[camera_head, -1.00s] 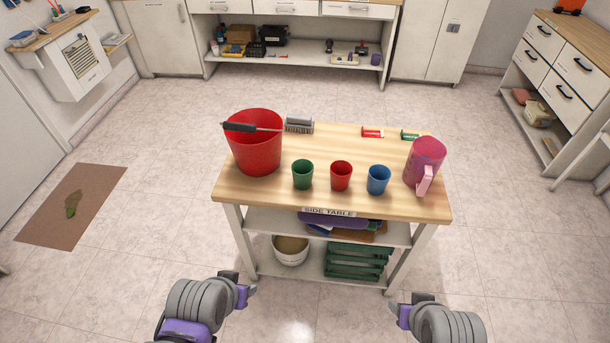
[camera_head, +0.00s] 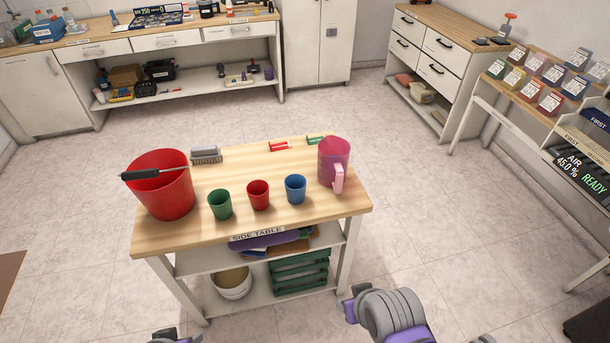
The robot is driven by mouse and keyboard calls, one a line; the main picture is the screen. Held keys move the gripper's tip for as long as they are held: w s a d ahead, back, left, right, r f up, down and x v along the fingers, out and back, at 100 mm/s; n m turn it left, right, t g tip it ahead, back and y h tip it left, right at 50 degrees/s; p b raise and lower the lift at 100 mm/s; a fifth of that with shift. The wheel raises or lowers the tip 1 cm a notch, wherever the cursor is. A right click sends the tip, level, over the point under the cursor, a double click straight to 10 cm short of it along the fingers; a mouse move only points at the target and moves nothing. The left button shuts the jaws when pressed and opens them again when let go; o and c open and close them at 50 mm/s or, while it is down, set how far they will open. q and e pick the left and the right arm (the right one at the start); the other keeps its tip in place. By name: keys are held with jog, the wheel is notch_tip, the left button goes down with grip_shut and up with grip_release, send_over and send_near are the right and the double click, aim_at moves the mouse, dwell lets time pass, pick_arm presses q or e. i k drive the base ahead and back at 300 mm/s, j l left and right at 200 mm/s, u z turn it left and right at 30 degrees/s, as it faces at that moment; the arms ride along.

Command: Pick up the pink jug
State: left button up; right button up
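The pink jug (camera_head: 333,160) stands upright near the right end of the wooden side table (camera_head: 228,240), with its light pink handle (camera_head: 338,178) towards me. My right gripper (camera_head: 347,303) is low in front of the table, below and apart from the jug. I cannot tell whether its fingers are open or shut. My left gripper (camera_head: 170,335) shows only at the bottom edge, mostly cut off by the frame. Nothing touches the jug.
A blue cup (camera_head: 295,189) stands just left of the jug, then a red cup (camera_head: 258,195), a green cup (camera_head: 220,205) and a large red bucket (camera_head: 165,195). Small red (camera_head: 280,146) and green (camera_head: 315,140) items lie behind. Floor right of the table is clear.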

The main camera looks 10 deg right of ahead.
aim_at(333, 151)
jog(key=i+l+u, duration=0.1)
jog(key=l, duration=0.2)
jog(key=i+l+u, duration=0.2)
jog(key=i+l, duration=0.15)
jog(key=l, duration=0.3)
jog(key=i+l+u, duration=0.15)
jog(key=l, duration=0.2)
jog(key=l+u, duration=0.1)
jog(key=l, duration=0.25)
jog(key=i, duration=0.05)
